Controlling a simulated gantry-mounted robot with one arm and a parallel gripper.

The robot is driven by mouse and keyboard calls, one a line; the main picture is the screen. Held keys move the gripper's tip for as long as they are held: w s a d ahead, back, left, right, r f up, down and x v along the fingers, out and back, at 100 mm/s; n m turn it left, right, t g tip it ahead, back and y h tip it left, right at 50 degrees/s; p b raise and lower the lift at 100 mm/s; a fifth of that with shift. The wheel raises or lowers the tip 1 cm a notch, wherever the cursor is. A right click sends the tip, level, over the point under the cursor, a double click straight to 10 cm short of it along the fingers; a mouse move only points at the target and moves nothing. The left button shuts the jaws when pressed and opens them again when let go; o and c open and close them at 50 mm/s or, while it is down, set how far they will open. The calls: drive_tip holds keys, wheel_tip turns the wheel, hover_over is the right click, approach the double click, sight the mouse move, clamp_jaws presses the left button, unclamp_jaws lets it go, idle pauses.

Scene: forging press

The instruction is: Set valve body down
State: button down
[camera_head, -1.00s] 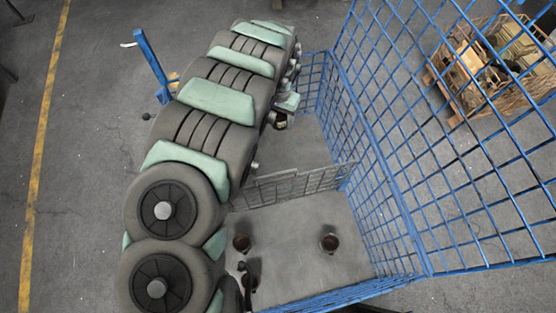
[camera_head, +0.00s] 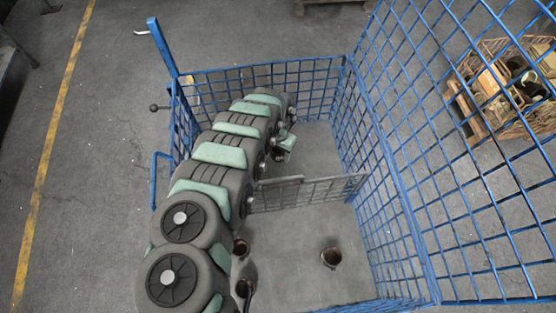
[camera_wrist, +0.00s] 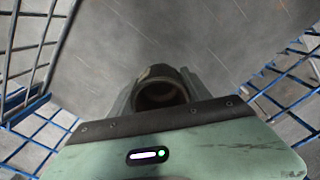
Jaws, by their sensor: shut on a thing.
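My gripper (camera_head: 281,154) is shut on a valve body, a dark ring-mouthed part whose opening shows between the fingers in the wrist view (camera_wrist: 160,94). In the head view my gripper is small and partly hidden by my arm, over the rear compartment of the blue mesh cage (camera_head: 395,205). The wrist view shows bare grey floor beyond the held part; its gap to that floor cannot be told. Other dark brown valve bodies stand in the front compartment: one on the right (camera_head: 331,258) and two at the left, by my arm (camera_head: 241,248).
A low grey mesh divider (camera_head: 310,190) splits the cage into rear and front compartments. Blue mesh walls surround both. The visible rear floor (camera_head: 318,150) is clear. A wire basket of parts (camera_head: 500,90) stands outside at the right.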

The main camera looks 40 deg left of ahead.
sight(278, 164)
drive_tip(key=shift+w+d+f+b, duration=0.1)
drive_tip(key=shift+f+b, duration=0.7)
drive_tip(key=shift+f, duration=1.95)
drive_tip(key=shift+f, duration=0.2)
drive_tip(key=shift+c, duration=2.4)
unclamp_jaws()
drive_tip(key=shift+r, duration=0.1)
wheel_tip(278, 164, up, 12)
drive_tip(key=p, duration=0.3)
drive_tip(key=shift+r, duration=0.15)
